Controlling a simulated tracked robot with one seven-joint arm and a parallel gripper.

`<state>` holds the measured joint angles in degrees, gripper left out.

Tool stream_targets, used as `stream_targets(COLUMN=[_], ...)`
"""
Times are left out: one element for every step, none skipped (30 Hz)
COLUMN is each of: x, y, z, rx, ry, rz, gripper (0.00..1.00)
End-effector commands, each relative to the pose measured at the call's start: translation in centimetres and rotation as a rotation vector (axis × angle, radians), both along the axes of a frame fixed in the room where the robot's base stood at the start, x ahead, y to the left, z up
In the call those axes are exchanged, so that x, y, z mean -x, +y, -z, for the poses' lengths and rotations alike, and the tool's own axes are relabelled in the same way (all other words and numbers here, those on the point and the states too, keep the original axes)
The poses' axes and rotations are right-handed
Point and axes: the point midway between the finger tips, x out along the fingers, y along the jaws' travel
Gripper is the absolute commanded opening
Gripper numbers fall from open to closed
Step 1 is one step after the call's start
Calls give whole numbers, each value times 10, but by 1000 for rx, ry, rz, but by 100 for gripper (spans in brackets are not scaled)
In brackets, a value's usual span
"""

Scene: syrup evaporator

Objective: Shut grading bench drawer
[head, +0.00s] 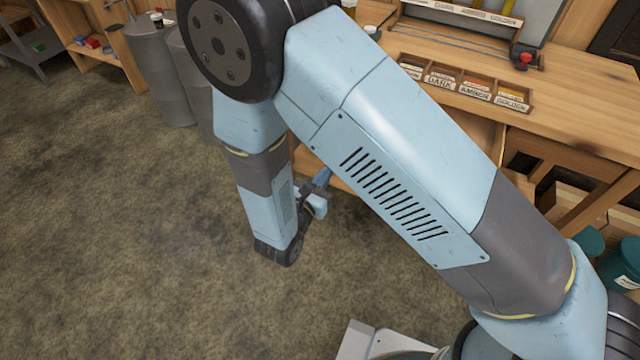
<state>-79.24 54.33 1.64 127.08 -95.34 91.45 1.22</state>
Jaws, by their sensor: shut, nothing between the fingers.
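The wooden grading bench (570,95) stands at the upper right. Its drawer (335,180) sits under the bench top and looks pulled out; a strip of its wood shows left of my arm, and what seems to be its inside and side show right of the arm. My arm hides most of the drawer, so how far it is out cannot be told. My gripper (321,182) is small in the view, just beside the visible wood at the drawer's front. It is shut and empty. Whether it touches the wood cannot be told.
A wooden tray of labelled grade cards (470,85) lies on the bench top. Grey metal cans (160,70) stand on the floor at the upper left, by a wooden shelf (90,40). Teal containers (588,243) are at the right. The floor (120,230) at left is clear.

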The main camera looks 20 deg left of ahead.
Motion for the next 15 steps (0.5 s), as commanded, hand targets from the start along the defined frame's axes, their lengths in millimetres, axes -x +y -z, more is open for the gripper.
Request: stream_targets(x=[-10,-15,-22,-27,-33,-39,-44,-49,-55,-58,-62,-66,-69,-72,-75], y=[-1,-2,-2,-3,-3,-3,-4,-4,-5,-5,-5,-5,-5,-6,-6], z=[0,0,0,0,0,0,0,0,0,-1,0,0,0,0,0], rx=[-1,-1,-1,-1,-2,-2,-2,-2,-2,-2,-2,-2,-2,-2,-1], ry=[-1,-1,-2,-2,-1,0,0,-1,-1,-1,-1,-1,0,0,0], rz=[3,4,3,4,4,2,3,3,3,3,3,2,1,1,1], gripper=[0,0,0,0,0,0,0,0,0,0,0,0,0,0,0])
